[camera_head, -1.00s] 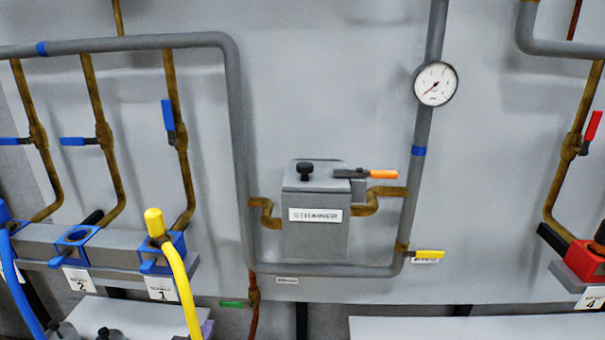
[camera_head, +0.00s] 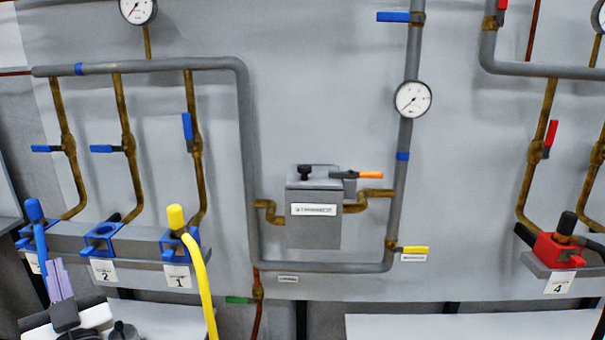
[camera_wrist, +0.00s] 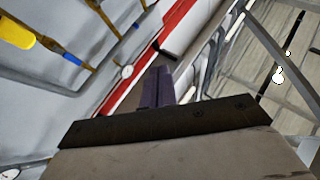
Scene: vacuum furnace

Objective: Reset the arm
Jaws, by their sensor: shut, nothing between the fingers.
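My gripper (camera_head: 60,282) shows at the lower left of the head view, with its purple fingers together and pointing up. In the wrist view the purple fingers of my gripper (camera_wrist: 158,87) are side by side with no gap and hold nothing. The gripper is in front of the lower left of the panel, close to the blue hose (camera_head: 41,262). I cannot tell whether it touches the hose.
A grey wall panel (camera_head: 330,120) carries pipes, blue- and red-handled valves and gauges. The strainer box (camera_head: 314,228) sits mid-panel. A yellow hose (camera_head: 203,280) hangs from socket 1 (camera_head: 168,246). Socket 2 (camera_head: 100,238) is empty. A red socket (camera_head: 556,250) is at right.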

